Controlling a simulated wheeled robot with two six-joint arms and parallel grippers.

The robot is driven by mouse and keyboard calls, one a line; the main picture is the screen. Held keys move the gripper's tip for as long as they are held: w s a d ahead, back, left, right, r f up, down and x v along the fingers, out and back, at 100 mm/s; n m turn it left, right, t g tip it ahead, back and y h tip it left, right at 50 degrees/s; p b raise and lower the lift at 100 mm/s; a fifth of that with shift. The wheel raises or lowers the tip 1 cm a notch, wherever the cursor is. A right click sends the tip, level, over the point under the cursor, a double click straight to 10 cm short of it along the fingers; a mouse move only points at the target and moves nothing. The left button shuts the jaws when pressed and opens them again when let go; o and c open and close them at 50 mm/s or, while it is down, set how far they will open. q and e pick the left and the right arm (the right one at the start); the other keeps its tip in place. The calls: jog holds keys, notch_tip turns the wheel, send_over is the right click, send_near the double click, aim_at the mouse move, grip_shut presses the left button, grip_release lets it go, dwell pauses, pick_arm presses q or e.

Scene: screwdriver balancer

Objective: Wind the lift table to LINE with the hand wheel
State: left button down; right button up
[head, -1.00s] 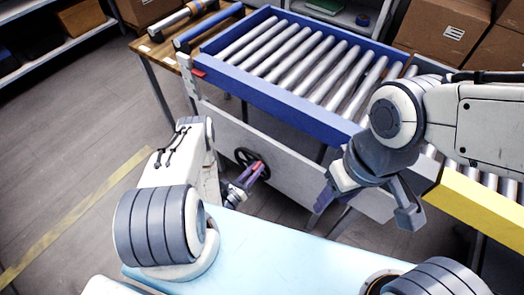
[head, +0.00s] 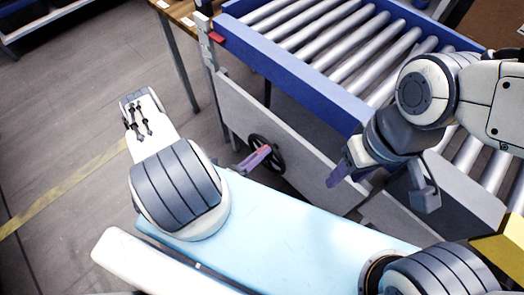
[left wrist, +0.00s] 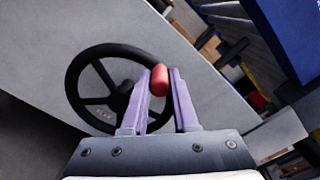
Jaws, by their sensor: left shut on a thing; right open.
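The black hand wheel (head: 279,158) is on the grey side panel (head: 300,165) under the lift table, whose blue frame (head: 290,75) carries several steel rollers. In the left wrist view the spoked wheel (left wrist: 72,75) has a red handle (left wrist: 159,80) between my purple fingers. My left gripper (left wrist: 159,84) is shut on that handle. In the head view this gripper (head: 258,157) is at the wheel, partly covering it. My right gripper (head: 382,188) is open and empty, in front of the panel. A red marker (head: 216,37) is on a pale post at the table's left corner; lettering cannot be read.
A wooden bench (head: 180,12) stands behind the post. A yellow-edged part (head: 500,250) lies at lower right, beside more rollers. The grey floor (head: 70,110) at left is open, with a yellow stripe (head: 65,185).

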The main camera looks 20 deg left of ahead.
pick_arm(q)
jog(key=shift+a+f, duration=0.1)
jog(key=shift+f, duration=0.05)
pick_arm(e)
jog(key=shift+w+f, duration=0.2)
jog(key=shift+w, duration=0.1)
pick_arm(q)
jog(key=c, duration=0.7)
grip_release()
jog(key=shift+s, duration=0.1)
pick_arm(e)
jog(key=shift+a, duration=0.1)
